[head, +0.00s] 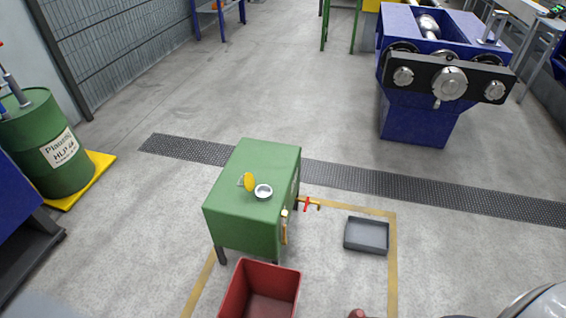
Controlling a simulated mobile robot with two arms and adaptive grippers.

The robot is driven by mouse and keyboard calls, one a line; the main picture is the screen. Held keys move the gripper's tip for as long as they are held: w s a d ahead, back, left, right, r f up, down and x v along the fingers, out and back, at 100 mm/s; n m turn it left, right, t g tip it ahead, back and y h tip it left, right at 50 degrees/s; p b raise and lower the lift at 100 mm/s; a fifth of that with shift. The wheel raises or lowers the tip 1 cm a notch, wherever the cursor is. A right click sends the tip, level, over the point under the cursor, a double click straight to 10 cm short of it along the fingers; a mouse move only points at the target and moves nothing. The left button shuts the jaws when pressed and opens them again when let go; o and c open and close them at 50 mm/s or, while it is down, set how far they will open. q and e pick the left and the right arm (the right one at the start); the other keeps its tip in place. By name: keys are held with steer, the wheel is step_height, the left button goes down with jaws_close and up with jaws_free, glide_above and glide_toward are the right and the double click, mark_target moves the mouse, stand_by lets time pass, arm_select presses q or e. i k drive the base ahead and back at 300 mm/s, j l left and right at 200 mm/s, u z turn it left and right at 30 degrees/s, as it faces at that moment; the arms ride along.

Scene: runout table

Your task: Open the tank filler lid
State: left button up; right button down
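The green tank (240,215) stands on short legs in the middle of the head view. On its top is the round, pale filler neck (263,191), its opening showing. The yellow filler lid (249,182) stands upright at the left edge of the neck and does not cover the opening. Neither of my grippers can be made out in this view. Pale rounded parts at the bottom corners look like my own body.
A red bin (262,289) stands in front of the tank. A grey tray (366,235) lies right of it, near a tap with a red handle (307,204). A green drum (45,142) stands left, a blue machine (425,115) at the back right.

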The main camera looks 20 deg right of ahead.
mark_target(249, 178)
steer(key=i+j+z, duration=0.2)
steer(key=i+j, duration=0.15)
steer(key=j, duration=0.3)
steer(key=i+j+z, duration=0.1)
steer(key=j, duration=0.25)
steer(key=i+j+z, duration=0.1)
steer(key=j, duration=0.25)
steer(key=i+j+z, duration=0.1)
steer(key=i+j, duration=0.15)
steer(key=i+j+z, duration=0.1)
steer(key=j, duration=0.4)
steer(key=i+j+z, duration=0.1)
steer(key=j, duration=0.25)
